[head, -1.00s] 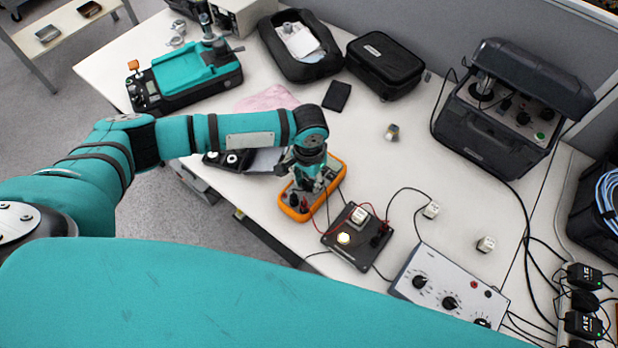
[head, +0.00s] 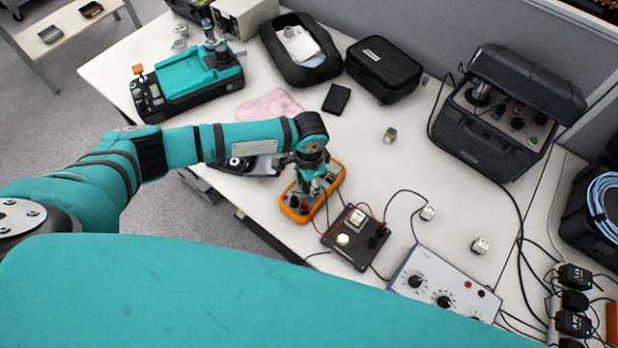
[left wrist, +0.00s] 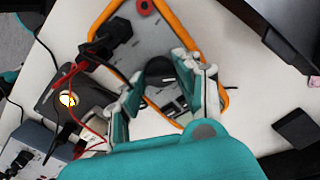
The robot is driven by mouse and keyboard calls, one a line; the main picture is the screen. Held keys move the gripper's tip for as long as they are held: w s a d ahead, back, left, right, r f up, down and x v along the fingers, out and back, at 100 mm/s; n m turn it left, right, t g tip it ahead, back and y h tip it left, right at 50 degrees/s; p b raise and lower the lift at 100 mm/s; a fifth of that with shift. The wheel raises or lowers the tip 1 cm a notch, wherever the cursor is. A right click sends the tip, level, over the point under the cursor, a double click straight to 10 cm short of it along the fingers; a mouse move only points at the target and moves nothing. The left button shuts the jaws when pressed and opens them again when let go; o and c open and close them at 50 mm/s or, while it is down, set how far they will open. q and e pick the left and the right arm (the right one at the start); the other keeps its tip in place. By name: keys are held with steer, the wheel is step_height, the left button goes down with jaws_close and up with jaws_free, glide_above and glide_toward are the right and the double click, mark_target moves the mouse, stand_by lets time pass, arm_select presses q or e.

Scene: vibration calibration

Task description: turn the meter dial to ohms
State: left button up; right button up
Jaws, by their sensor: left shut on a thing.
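The meter (head: 298,216) is a grey instrument in an orange frame, lying on the white table left of the black lamp box. My left gripper (head: 314,186) reaches down onto its face from above. In the left wrist view, the meter's grey face (left wrist: 146,42) lies below my left gripper (left wrist: 158,82). The black round dial (left wrist: 159,68) sits between the fingertips, which are shut on it. The fingers hide part of the dial, and I cannot read its setting. Black and red plugs sit at the meter's near end. My right gripper is not in view.
The black box (head: 354,256) with a lit lamp and red and black leads stands close right of the meter. A grey panel with knobs (head: 430,270) is further right. A dark tray (head: 264,166) lies behind the wrist. The table's middle right is mostly clear.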

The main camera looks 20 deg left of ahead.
mark_target(309, 184)
arm_select(q)
steer(key=shift+m+p, duration=0.65)
steer(key=shift+m, duration=0.95)
steer(key=o, duration=1.1)
steer(key=shift+o, duration=0.2)
step_height(309, 184, up, 12)
